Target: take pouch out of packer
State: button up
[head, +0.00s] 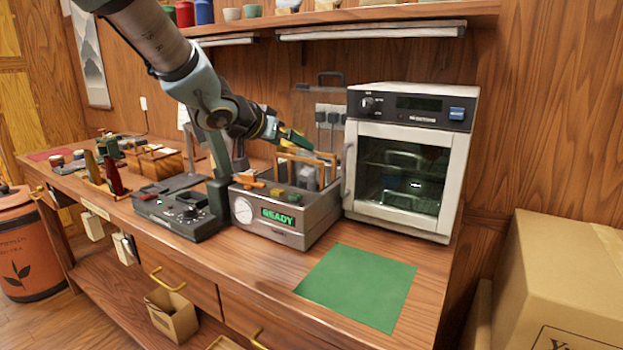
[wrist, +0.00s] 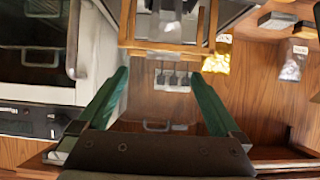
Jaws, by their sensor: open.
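The packer (head: 285,232) is a grey machine with a round gauge and a green READY display, standing mid-bench. A wooden frame (head: 326,157) stands at its back, with something greyish inside. In the wrist view the frame (wrist: 165,48) crosses the top middle, with pale silvery shapes behind it. I cannot tell whether these are the pouch. My gripper (head: 297,139) is above the packer, by the frame's upper left. In the wrist view its green fingers (wrist: 160,76) are apart, with nothing seen held between them. A clear panel with a dark handle (head: 330,76) rises behind the packer.
A white oven (head: 405,165) stands close to the packer's right. A green mat (head: 358,287) lies clear at the front right. A dark machine with knobs (head: 182,210) is at the packer's left. A shelf (head: 350,20) runs above. A gold packet (wrist: 216,60) hangs in the wrist view.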

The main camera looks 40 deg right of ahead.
aim_at(305, 152)
jog(key=x, duration=0.4)
jog(key=shift+d+f, duration=0.2)
jog(key=shift+d, duration=0.05)
jog(key=shift+w+x, duration=0.15)
jog(key=shift+x, duration=1.15)
jog(key=shift+w+x, duration=0.2)
jog(key=shift+x, duration=1.1)
jog(key=shift+c, duration=0.2)
grip_shut()
